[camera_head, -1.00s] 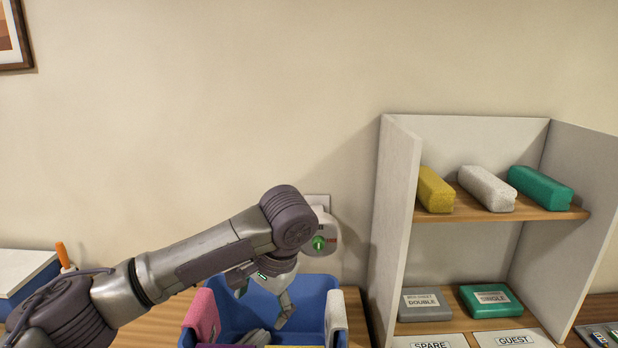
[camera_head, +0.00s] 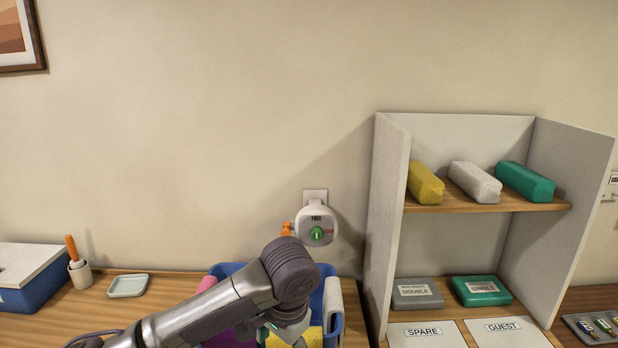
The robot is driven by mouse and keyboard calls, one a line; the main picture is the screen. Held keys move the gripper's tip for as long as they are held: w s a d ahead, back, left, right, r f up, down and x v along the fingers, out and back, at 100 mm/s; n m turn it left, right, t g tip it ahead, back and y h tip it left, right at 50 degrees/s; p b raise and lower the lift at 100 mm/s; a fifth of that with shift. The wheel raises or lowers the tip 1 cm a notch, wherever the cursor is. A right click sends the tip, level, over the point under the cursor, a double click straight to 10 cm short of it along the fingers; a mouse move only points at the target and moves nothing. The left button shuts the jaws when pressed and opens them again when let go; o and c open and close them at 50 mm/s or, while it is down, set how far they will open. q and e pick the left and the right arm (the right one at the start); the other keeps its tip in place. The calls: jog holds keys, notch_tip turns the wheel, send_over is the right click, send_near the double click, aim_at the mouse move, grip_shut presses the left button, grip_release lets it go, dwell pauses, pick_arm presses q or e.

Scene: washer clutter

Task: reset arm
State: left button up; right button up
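My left arm comes in from the lower left, and its wrist is over the blue bin (camera_head: 334,300). My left gripper (camera_head: 287,338) points down into the bin. It shows only in part at the bottom edge, and its fingertips are hidden, so I cannot tell whether it is open or shut. The bin has a white cloth (camera_head: 333,305) over its right wall and yellow (camera_head: 312,338) and magenta (camera_head: 218,335) items in it. My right gripper is not in view.
A shelf unit (camera_head: 390,215) stands at right with yellow, white and green rolls above and grey and green boxes below. A small dish (camera_head: 128,285), orange-handled tool in a cup (camera_head: 80,272) and blue box (camera_head: 30,290) stand left.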

pick_arm(q)
jog(key=s+d+f+h, duration=0.3)
jog(key=s+f+h, duration=0.2)
jog(key=s+f, duration=0.6)
jog(key=s+a+f+n+t+y, duration=0.1)
jog(key=s+a+f+n+y, duration=0.2)
jog(key=s+a, duration=0.6)
jog(key=s+a+f+n+t+y, duration=0.1)
jog(key=s+a+f+n, duration=0.1)
jog(key=s+a+f, duration=0.6)
notch_tip(320, 180, down, 28)
jog(key=a+g+b, duration=0.1)
jog(key=a+b, duration=0.1)
jog(key=b, duration=0.3)
jog(key=s+a+f+b, duration=0.1)
jog(key=s+f+b, duration=0.1)
jog(key=s+f, duration=0.6)
jog(key=s+a+f+g+b, duration=0.1)
jog(key=s+f, duration=0.7)
jog(key=f, duration=0.3)
jog(key=shift+s+a+g+b, duration=0.3)
jog(key=shift+s+b, duration=0.05)
jog(key=shift+s, duration=0.05)
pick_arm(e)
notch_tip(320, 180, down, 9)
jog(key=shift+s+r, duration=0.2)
